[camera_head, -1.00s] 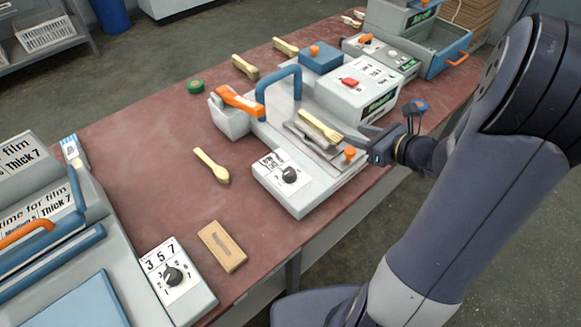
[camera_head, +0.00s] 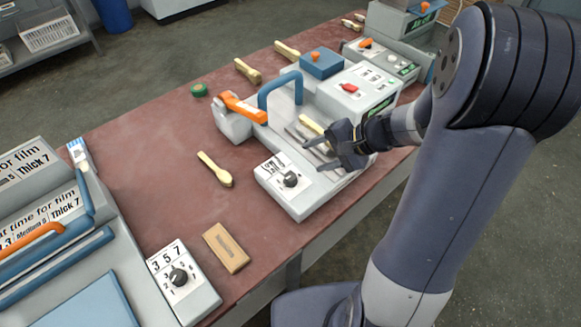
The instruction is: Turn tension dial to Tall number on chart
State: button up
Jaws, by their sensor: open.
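A black dial (camera_head: 290,180) sits on the front plate of the grey press (camera_head: 297,204), beside a small printed label too small to read. Another black dial (camera_head: 178,277) sits on a grey box at the lower left, under the printed numbers 3 5 7. I cannot read which is the tension dial, and I see no readable "Tall" line. My gripper (camera_head: 315,156) is open, its two dark fingers pointing left above the press's right part, up and right of the press dial and apart from it.
A chart reading "Thick 7" (camera_head: 51,212) is on the left machine. A wooden block (camera_head: 226,248) and a wooden spoon (camera_head: 215,170) lie on the red table (camera_head: 130,150). A blue handle (camera_head: 278,84) and orange lever (camera_head: 243,106) rise behind the press dial.

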aim_at(291, 176)
jog(key=a+r+m+g+h+p, duration=0.25)
jog(key=a+m+h, duration=0.2)
jog(key=m, duration=1.25)
jog(key=a+r+m+g+h+p, duration=0.1)
jog(key=a+m+h+p, duration=0.3)
jog(key=m, duration=1.3)
jog(key=shift+h, duration=0.25)
jog(key=f, duration=0.3)
jog(key=d+f, duration=0.1)
jog(key=f, duration=0.6)
jog(key=shift+d, duration=0.25)
jog(key=shift+c, duration=0.5)
jog(key=shift+w, duration=0.1)
jog(key=c, duration=0.9)
